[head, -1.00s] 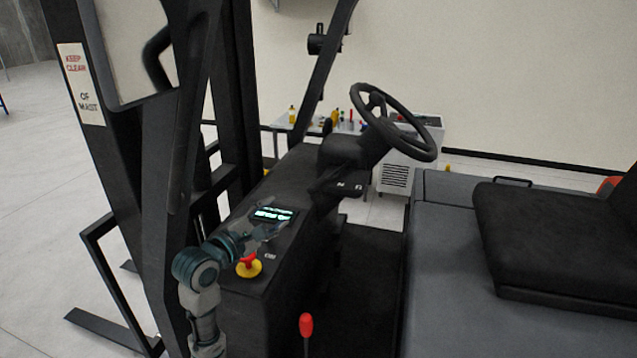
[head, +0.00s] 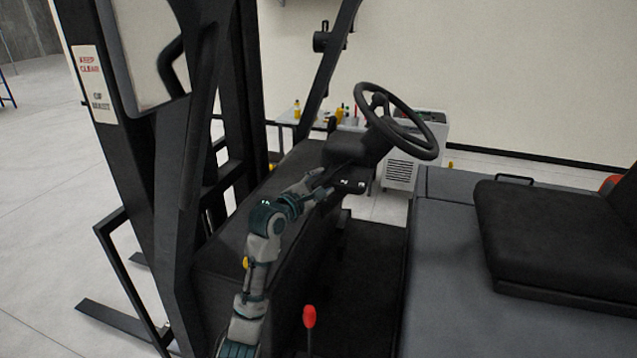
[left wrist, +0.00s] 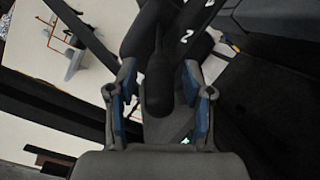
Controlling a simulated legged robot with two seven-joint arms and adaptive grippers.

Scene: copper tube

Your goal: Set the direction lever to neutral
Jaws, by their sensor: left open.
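The direction lever (left wrist: 157,85) is a dark, rounded stick under the steering wheel. In the left wrist view it stands between the two blue-padded fingers of my left gripper (left wrist: 160,78), which are spread on either side. A gap shows to each finger, and I see no grip. In the head view my left gripper (head: 322,186) is at the near side of the steering column, and the lever is hard to make out there. White position letters (head: 352,184) show on the dark column housing; I cannot tell which position the lever is in. My right gripper is not in view.
The steering wheel (head: 396,122) is above and beyond my gripper. The dark console (head: 215,262) lies below my left arm, which mostly hides a yellow-based button (head: 246,263). A red-knobbed lever (head: 310,316) stands nearer. The seat (head: 550,235) is at the right.

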